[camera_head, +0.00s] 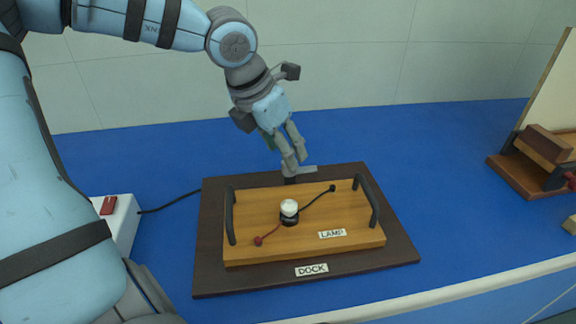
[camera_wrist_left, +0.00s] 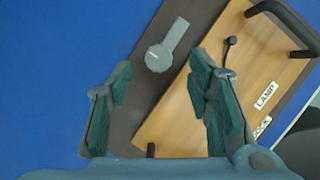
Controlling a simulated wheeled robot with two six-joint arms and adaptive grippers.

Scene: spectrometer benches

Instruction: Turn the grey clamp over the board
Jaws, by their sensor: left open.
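The grey clamp (camera_wrist_left: 160,57) is a round knob with a flat arm, on the dark dock base beside the board. Its arm lies roughly along the board's edge and not over the board. In the head view the clamp (camera_head: 306,169) shows partly behind my fingertips, on a short dark post. The wooden board (camera_head: 262,207) labelled LAMP lies on the dock base (camera_head: 220,280), with a white lamp (camera_head: 289,207) and two dark handles. My left gripper (camera_head: 291,162) is open above the clamp; in the wrist view the clamp shows beyond and between its fingers (camera_wrist_left: 165,85). My right gripper is not in view.
A white box (camera_head: 122,222) with a red switch (camera_head: 108,205) stands left of the dock, with a black cable running to it. A wooden stand (camera_head: 535,160) is at the far right. The blue bench top (camera_head: 430,170) between is clear.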

